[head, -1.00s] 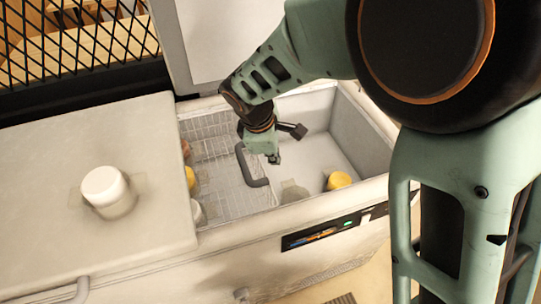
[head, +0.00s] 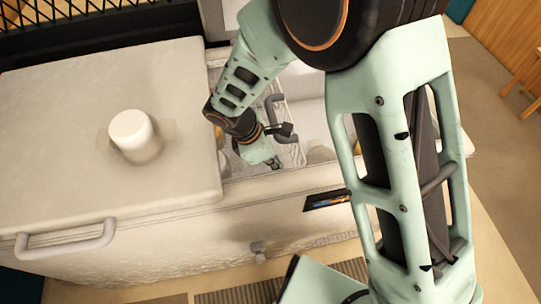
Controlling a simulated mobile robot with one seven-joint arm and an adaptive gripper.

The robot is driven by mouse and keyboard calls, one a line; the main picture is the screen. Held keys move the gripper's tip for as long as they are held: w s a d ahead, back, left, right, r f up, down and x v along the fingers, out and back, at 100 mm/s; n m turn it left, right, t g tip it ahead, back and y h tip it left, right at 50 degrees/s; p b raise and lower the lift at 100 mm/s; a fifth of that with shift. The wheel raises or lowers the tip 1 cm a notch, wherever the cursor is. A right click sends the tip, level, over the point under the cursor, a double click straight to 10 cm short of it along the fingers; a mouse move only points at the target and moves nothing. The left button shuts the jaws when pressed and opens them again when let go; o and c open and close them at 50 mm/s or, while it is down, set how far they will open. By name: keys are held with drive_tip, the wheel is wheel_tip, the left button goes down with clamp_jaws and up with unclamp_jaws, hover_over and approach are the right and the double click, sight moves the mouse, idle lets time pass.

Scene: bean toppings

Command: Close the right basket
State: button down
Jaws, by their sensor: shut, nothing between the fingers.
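The right side of the white chest freezer (head: 290,197) is open, and a wire basket (head: 295,88) shows inside it, largely hidden behind my arm. My gripper (head: 274,163) points down over the opening, just left of and in front of the handle. Its fingers look shut and empty. I cannot tell whether it touches the basket.
The left lid (head: 60,130) is shut, with a white round container (head: 133,136) on it and a grey handle (head: 65,240) at its front. A display panel (head: 327,200) sits on the freezer's front. My arm covers much of the opening's right part. Open floor lies to the right.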

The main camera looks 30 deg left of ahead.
drive_tip(key=shift+x, duration=1.1)
drive_tip(key=shift+w+d+r, duration=0.15)
drive_tip(key=shift+w+d, duration=0.7)
drive_tip(key=shift+d, duration=0.15)
drive_tip(key=shift+w+d, duration=0.45)
drive_tip(key=shift+d, duration=0.05)
drive_tip(key=shift+w+d, duration=0.1)
